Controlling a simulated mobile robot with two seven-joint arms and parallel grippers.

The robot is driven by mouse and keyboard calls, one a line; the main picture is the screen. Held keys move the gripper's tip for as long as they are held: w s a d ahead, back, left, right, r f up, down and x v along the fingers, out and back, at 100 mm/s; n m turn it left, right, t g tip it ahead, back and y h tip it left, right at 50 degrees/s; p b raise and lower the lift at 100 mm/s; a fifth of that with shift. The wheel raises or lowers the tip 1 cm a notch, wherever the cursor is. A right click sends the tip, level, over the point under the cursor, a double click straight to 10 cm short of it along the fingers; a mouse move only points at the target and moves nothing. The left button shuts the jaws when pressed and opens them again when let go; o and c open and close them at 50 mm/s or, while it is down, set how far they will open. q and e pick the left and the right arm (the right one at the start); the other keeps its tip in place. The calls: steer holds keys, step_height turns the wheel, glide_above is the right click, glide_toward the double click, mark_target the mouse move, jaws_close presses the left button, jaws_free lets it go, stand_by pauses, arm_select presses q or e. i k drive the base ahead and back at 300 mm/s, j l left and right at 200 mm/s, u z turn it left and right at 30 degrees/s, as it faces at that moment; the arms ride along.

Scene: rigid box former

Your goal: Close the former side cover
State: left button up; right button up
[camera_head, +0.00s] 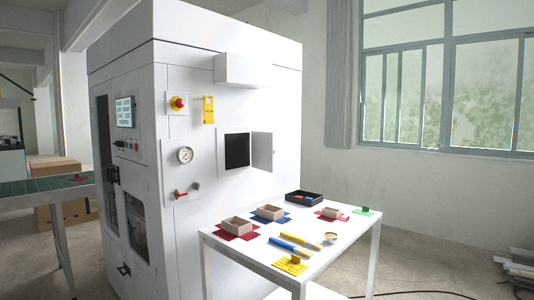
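The rigid box former (200,85) is a tall white machine in the left half of the head view. On its right-hand face is a dark square opening (237,151). The small white side cover (262,151) stands open at the opening's right edge, swung out from the face, with a small dark mark near its outer edge. Neither of my grippers is in view.
A white table (335,262) stands in front of the face, bearing small boxes on coloured sheets, a black tray (304,196) and blue and yellow tools. A red button (178,103), gauge (185,155) and red-handled valve (180,194) are left of the opening. A conveyor (45,187) is far left.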

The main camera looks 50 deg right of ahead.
mark_target(263, 151)
steer(key=k+l, duration=1.1)
steer(key=l, duration=0.2)
steer(key=k+l, duration=0.1)
steer(key=l, duration=0.3)
steer(key=k+l, duration=0.1)
steer(key=l, duration=2.05)
steer(key=i+l, duration=0.15)
steer(key=l, duration=0.2)
steer(key=i+l, duration=0.15)
steer(key=l, duration=0.2)
steer(key=i+l, duration=0.1)
steer(key=l, duration=0.3)
steer(key=i+l, duration=0.15)
steer(key=l, duration=0.2)
steer(key=i+l+u, duration=0.1)
steer(key=u, duration=0.75)
